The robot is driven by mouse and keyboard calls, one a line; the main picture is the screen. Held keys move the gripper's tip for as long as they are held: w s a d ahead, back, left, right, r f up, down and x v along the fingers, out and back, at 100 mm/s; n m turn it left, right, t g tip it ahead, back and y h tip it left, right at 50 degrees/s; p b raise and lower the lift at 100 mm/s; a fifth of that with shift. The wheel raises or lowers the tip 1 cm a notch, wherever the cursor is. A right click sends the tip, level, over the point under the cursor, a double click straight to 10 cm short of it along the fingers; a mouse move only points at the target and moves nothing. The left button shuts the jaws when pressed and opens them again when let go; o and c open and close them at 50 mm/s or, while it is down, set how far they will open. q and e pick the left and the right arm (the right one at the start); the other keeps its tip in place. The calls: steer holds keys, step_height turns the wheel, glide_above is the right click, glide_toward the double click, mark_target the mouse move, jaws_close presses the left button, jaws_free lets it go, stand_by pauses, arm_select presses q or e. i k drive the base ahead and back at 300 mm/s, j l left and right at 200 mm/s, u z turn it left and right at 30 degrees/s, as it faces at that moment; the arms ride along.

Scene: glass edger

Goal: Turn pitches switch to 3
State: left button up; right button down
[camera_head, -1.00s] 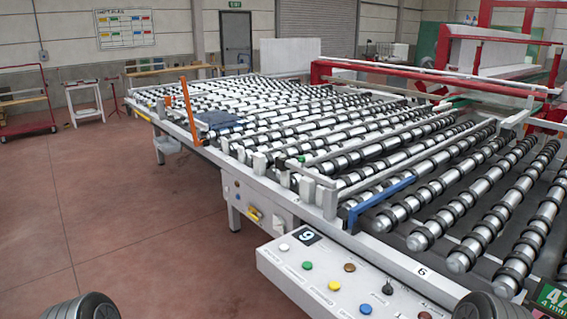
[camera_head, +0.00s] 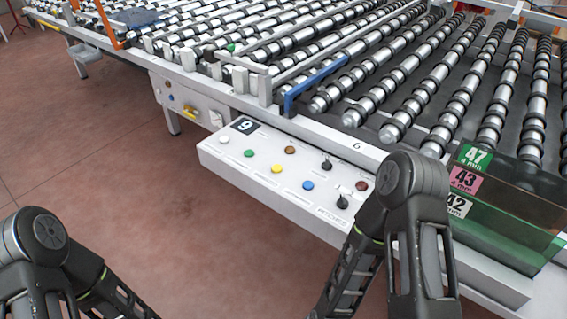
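The control panel (camera_head: 235,168) is a long white box on the front of the roller table. It carries white, green, yellow, blue, brown and red round buttons. Two black rotary switches show: an upper one (camera_head: 326,165) and a lower one (camera_head: 342,202) near the right end. The lower one stands close to a printed label at the panel's front edge that looks like "PITCHES". The switch positions are too small to read. My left arm is at the lower left and my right arm at the lower right, covering the panel's right end. Neither gripper's fingers are in the frame.
The roller table (camera_head: 300,128) fills the back, with a blue bar (camera_head: 314,85) along its edge. Glass sheets (camera_head: 505,215) with number tags 47, 43 and 42 stand at the right. The red floor (camera_head: 110,145) at the left is clear.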

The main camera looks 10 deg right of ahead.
mark_target(342, 203)
steer(key=j+z, duration=0.1)
steer(key=z, duration=0.3)
steer(key=i+j+z, duration=0.1)
steer(key=z, duration=0.3)
steer(key=j+z, duration=0.1)
steer(key=z, duration=0.25)
steer(key=j+z, duration=0.15)
steer(key=z, duration=0.25)
steer(key=i, duration=0.05)
